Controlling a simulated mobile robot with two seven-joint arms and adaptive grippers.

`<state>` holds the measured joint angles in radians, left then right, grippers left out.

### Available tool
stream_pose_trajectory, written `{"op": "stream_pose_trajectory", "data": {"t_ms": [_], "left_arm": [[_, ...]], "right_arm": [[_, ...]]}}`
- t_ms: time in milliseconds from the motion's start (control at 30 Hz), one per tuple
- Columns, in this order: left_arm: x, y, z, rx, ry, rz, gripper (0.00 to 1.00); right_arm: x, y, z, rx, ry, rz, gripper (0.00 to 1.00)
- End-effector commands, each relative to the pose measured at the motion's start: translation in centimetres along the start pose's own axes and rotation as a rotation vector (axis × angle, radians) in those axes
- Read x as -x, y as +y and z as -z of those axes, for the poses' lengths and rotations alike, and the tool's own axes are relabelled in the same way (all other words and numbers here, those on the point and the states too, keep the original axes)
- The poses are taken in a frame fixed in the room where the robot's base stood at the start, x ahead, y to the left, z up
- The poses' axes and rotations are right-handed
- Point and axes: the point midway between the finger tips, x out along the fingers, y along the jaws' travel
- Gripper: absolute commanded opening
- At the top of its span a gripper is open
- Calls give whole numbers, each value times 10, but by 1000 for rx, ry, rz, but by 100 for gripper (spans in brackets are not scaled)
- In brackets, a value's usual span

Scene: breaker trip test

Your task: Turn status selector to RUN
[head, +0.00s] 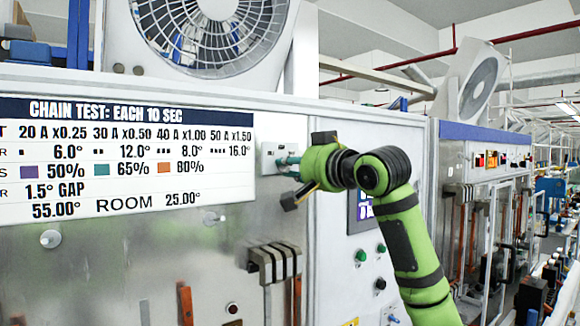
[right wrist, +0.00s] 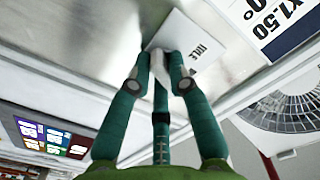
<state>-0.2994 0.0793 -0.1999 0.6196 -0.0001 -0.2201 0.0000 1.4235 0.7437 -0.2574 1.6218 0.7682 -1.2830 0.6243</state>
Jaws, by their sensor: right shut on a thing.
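The status selector's white plate (head: 268,156) is on the cabinet front, right of the chart. It also shows in the right wrist view (right wrist: 188,42), with a short printed word that looks like IDLE. My right gripper (head: 287,164) reaches it from the right. In the right wrist view its teal fingers (right wrist: 158,72) are closed around a small grey knob (right wrist: 160,63) at the plate's edge. The fingers hide most of the knob, so its pointing direction cannot be told. My left gripper is not in view.
A large chart (head: 130,158) covers the panel at left. A fan (head: 213,30) stands above. An aisle with more cabinets lies at right.

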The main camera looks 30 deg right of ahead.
Motion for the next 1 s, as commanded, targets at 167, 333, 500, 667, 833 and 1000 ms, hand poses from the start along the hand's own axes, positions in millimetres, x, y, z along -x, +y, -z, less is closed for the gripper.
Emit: {"op": "stream_pose_trajectory", "data": {"t_ms": [167,333,500,667,833,1000], "left_arm": [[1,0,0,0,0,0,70],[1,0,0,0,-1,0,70],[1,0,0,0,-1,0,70],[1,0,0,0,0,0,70],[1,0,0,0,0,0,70],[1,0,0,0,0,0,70]], "right_arm": [[4,-2,9,59,25,8,0],[4,-2,9,67,25,7,0],[4,-2,10,208,25,5,0],[4,-2,9,233,24,5,0],[4,-2,10,260,24,5,0],[4,-3,11,398,26,4,0]]}}
